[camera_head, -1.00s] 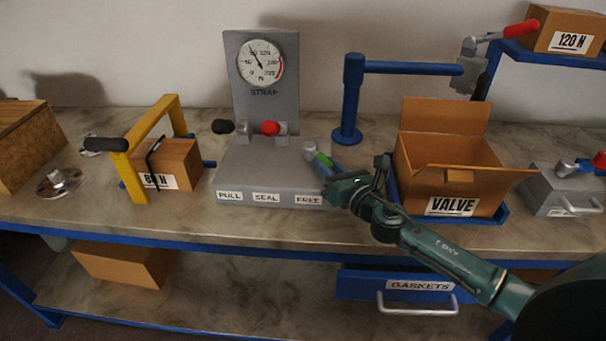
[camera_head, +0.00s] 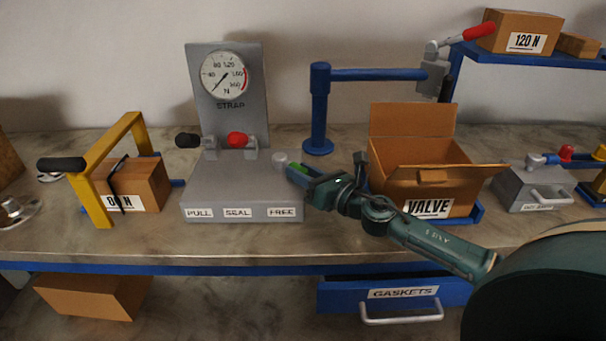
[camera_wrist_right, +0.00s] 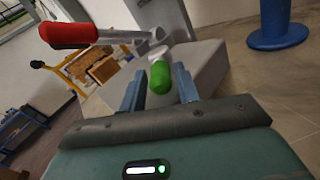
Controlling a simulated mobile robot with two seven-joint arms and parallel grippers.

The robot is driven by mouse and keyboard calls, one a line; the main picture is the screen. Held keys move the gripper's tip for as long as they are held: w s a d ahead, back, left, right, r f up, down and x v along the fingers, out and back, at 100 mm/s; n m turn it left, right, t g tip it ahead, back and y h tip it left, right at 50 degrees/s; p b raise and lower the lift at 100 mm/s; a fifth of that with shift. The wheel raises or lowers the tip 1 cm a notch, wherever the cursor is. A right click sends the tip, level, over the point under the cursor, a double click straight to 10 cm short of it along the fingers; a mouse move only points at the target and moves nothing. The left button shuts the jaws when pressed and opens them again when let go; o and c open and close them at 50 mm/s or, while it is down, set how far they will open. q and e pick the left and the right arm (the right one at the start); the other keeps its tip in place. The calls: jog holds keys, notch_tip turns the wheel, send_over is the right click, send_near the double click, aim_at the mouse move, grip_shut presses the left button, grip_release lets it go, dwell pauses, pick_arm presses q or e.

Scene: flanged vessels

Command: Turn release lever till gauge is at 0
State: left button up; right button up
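The grey strap tool (camera_head: 240,190) stands on the bench with PULL, SEAL and FREE labels. Its round gauge (camera_head: 224,76) has a needle pointing down-left, towards the low end of the scale. The green-gripped lever (camera_head: 297,169) is at the tool's right side by FREE, tilted down to the right. My right gripper (camera_head: 301,175) is at this lever. In the right wrist view the green grip (camera_wrist_right: 160,77) lies between two blue-grey fingers, with small gaps seeming to show on both sides, so the fingers look open around it. My left gripper is not in view.
The red-knobbed lever (camera_head: 237,140) and black-knobbed lever (camera_head: 187,140) are left of the green one. A strapped box (camera_head: 146,187) under a yellow frame (camera_head: 96,205) stands left. An open VALVE carton (camera_head: 420,185) and blue post (camera_head: 319,110) stand right.

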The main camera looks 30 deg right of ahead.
aim_at(304, 168)
jog(key=shift+o, duration=1.4)
jog(key=shift+f, duration=0.1)
jog(key=shift+r+p, duration=0.4)
jog(key=shift+p, duration=0.05)
notch_tip(304, 168, up, 8)
jog(key=p, duration=0.7)
jog(key=shift+f, duration=0.1)
jog(key=shift+r+p, duration=0.6)
jog(key=shift+p, duration=0.2)
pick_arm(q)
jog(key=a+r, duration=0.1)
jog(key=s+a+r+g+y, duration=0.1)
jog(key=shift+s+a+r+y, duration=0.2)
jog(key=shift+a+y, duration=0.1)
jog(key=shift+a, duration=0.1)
pick_arm(e)
jog(key=shift+r, duration=0.15)
jog(key=shift+c, duration=0.2)
